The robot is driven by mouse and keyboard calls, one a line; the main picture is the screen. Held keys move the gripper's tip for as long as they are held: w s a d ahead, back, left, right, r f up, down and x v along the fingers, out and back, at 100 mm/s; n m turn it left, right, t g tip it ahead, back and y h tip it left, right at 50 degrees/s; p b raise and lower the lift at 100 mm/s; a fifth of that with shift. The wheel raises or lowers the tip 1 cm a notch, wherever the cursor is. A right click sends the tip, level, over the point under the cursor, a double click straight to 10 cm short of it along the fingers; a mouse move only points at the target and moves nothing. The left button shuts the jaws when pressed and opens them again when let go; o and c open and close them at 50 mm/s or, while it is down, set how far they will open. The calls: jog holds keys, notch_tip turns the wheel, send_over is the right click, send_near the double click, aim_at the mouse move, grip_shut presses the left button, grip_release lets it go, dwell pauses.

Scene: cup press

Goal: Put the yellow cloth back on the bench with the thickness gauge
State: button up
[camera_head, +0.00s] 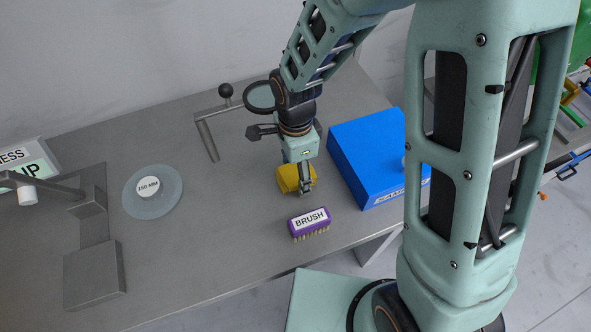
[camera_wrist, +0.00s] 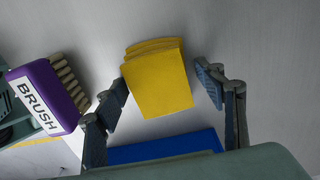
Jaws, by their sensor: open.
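The yellow cloth (camera_head: 287,178) is a folded block on the grey bench (camera_head: 240,245), just left of the blue box. My gripper (camera_head: 304,188) is pointing down at it and partly covers it. In the wrist view the cloth (camera_wrist: 160,85) lies between the two spread fingers of my gripper (camera_wrist: 162,80). The left finger is close to the cloth's edge, and a gap shows at the right finger. I cannot tell whether the left finger touches it. No thing in view is clearly labelled as a thickness gauge.
A purple brush (camera_head: 309,222) lies just in front of the cloth. The blue box (camera_head: 367,155) stands close on the right. A bent metal bar (camera_head: 206,138) with a black knob is behind. A round disc (camera_head: 152,192) lies left; bench between is clear.

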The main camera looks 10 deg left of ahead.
aim_at(296, 172)
notch_tip(296, 172, up, 12)
jog(key=shift+r+p, duration=0.15)
jog(key=shift+p, duration=0.25)
dwell(0.6)
